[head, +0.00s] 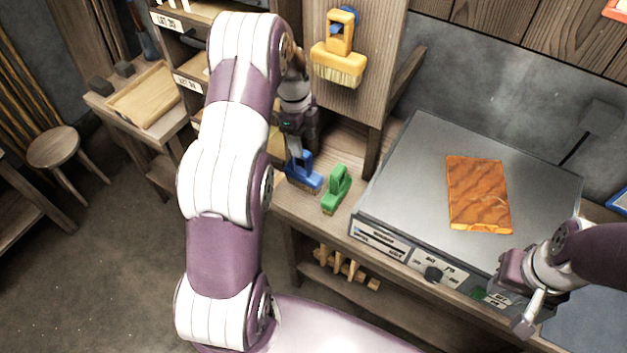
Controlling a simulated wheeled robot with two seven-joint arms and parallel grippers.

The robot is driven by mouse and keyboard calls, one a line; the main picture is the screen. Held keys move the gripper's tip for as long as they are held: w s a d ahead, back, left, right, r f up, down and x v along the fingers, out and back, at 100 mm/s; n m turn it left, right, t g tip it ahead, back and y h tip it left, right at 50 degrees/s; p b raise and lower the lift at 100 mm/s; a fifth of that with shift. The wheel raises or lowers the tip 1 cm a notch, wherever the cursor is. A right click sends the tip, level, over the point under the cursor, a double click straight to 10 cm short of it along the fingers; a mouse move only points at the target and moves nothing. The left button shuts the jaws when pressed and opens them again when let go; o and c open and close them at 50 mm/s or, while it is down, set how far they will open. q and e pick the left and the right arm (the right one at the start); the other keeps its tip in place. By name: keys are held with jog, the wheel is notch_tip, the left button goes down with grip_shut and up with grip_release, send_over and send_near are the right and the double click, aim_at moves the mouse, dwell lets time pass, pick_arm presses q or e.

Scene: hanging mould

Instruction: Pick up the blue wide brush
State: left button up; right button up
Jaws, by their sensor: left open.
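The blue wide brush (304,173) stands on the wooden bench, bristles down. My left gripper (301,146) is open and points down at the top of the brush, very close to its handle. My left arm runs up through the picture, and the gripper hides part of the handle. I cannot tell whether the fingers are around the handle or just above it. My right gripper (516,308) is at the lower right, in front of the grey machine and far from the brush. Its finger opening is not clear.
A green brush (336,190) stands close to the right of the blue one. A yellow brush (339,62) hangs on the wooden panel above. The grey machine (400,180) bears an orange slab (478,195). A wooden post rises behind the brushes.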

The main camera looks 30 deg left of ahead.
aim_at(304, 158)
pick_arm(q)
jog(key=f, duration=0.1)
jog(key=a+f+p, duration=0.1)
jog(key=f, duration=0.1)
jog(key=shift+w+a+f+m, duration=0.1)
jog(key=shift+f+m, duration=0.1)
jog(key=shift+m, duration=0.2)
jog(key=f+p, duration=0.1)
jog(key=f, duration=0.1)
jog(key=d+f+p, duration=0.1)
jog(key=f, duration=0.1)
jog(key=shift+d, duration=0.15)
jog(key=shift+w+a+f, duration=0.1)
jog(key=shift+a+f, duration=0.1)
jog(key=shift+f, duration=0.05)
jog(key=shift+c, duration=0.4)
jog(key=shift+d, duration=0.1)
grip_shut()
pick_arm(e)
jog(key=r, duration=0.1)
jog(key=a+r, duration=0.1)
jog(key=r, duration=0.1)
jog(key=shift+w, duration=0.1)
pick_arm(q)
jog(key=shift+r, duration=0.1)
pick_arm(e)
jog(key=shift+a, duration=0.1)
